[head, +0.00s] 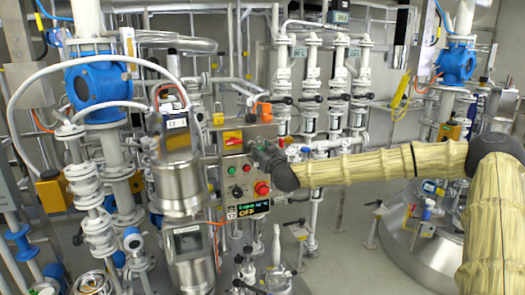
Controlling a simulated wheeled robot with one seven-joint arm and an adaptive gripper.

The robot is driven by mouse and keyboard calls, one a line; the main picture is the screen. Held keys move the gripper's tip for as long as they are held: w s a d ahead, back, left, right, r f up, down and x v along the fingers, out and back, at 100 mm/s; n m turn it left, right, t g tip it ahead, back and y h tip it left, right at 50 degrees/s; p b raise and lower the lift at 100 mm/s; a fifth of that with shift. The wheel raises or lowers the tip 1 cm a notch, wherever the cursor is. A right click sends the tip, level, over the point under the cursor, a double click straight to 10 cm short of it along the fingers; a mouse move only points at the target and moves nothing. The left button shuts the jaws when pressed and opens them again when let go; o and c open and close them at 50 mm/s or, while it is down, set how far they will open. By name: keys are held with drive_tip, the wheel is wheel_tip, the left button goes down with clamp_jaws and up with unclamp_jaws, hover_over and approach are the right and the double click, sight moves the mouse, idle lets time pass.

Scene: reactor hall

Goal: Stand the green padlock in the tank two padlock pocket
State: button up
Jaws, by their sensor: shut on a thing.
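My gripper (258,149) is a small dark shape in front of the upper right part of a grey control panel (224,188). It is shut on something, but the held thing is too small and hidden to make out. I cannot pick out a green padlock. A yellow padlock-like piece (218,118) and an orange padlock-like piece (264,111) sit along the top of the panel, above my gripper. A padlock pocket for tank two cannot be told apart in this view.
The panel carries a yellow-and-red switch (233,138), a red button (262,188) and a display reading OFF (246,210). Metal vessels (178,180) stand close on its left. White pipes and valves (312,95) rise behind. A steel tank top (425,235) lies at right. Floor shows between.

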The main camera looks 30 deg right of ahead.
drive_tip(key=shift+f, duration=0.9)
idle(1.7)
drive_tip(key=o, duration=1)
drive_tip(key=shift+s, duration=0.1)
drive_tip(key=shift+v, duration=5.95)
